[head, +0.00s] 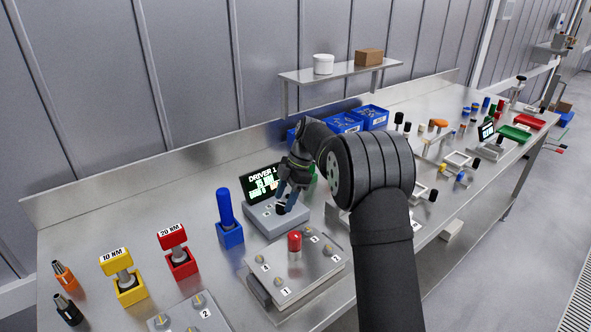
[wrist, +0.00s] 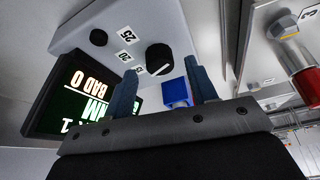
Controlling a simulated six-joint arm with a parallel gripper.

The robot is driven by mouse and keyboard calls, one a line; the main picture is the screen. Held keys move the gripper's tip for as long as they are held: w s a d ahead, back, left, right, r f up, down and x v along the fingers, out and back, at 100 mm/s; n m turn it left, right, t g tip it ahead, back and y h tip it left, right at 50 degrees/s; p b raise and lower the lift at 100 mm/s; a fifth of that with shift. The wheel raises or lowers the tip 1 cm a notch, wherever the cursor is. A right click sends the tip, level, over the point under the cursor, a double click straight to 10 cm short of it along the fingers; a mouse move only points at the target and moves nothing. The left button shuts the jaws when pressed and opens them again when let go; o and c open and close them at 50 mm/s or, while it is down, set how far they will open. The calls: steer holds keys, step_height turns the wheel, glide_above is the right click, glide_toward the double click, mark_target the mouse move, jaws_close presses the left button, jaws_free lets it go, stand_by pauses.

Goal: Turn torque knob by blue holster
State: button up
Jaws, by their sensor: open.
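The black torque knob (wrist: 159,58) with a white pointer line sits on a light grey driver box (wrist: 172,18), with printed numbers 25, 20 and a partly hidden one around it. In the head view, the blue holster (head: 230,235) holds an upright blue driver (head: 225,207) just left of the driver box (head: 268,220). My gripper (head: 285,203) is over the box. In the wrist view, the open fingers of my gripper (wrist: 160,68) lie either side of the knob in the picture; I cannot tell whether they touch it.
The box's screen (head: 262,184) reads DRIVER 1. A plate fixture with a red-topped part (head: 294,242) stands in front of the box. Red (head: 181,262) and yellow (head: 129,287) holsters stand to the left. Blue bins (head: 371,117) stand behind my arm.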

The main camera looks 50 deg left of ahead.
mark_target(281, 208)
steer(key=v, duration=1.5)
steer(key=shift+r, duration=0.2)
steer(key=shift+w, duration=0.1)
steer(key=x, duration=1.7)
steer(key=shift+f, duration=0.2)
steer(key=m+y, duration=0.1)
steer(key=m, duration=0.2)
steer(key=shift+d+m+t, duration=0.1)
steer(key=shift+m+t, duration=0.2)
steer(key=shift+m, duration=0.1)
steer(key=m+y, duration=0.1)
steer(key=m, duration=0.1)
steer(key=m+t, duration=0.1)
steer(key=m, duration=0.1)
steer(key=shift+s+y, duration=0.25)
steer(key=shift+y, duration=0.15)
steer(key=m, duration=0.2)
steer(key=m+t, duration=0.1)
steer(key=m, duration=0.1)
steer(key=shift+s+d+m+t+y, duration=0.1)
steer(key=shift+m+t+y, duration=0.2)
steer(key=shift+m+y, duration=0.1)
steer(key=shift+s+m+t, duration=0.1)
steer(key=shift+m+t, duration=0.7)
steer(key=shift+m, duration=1.3)
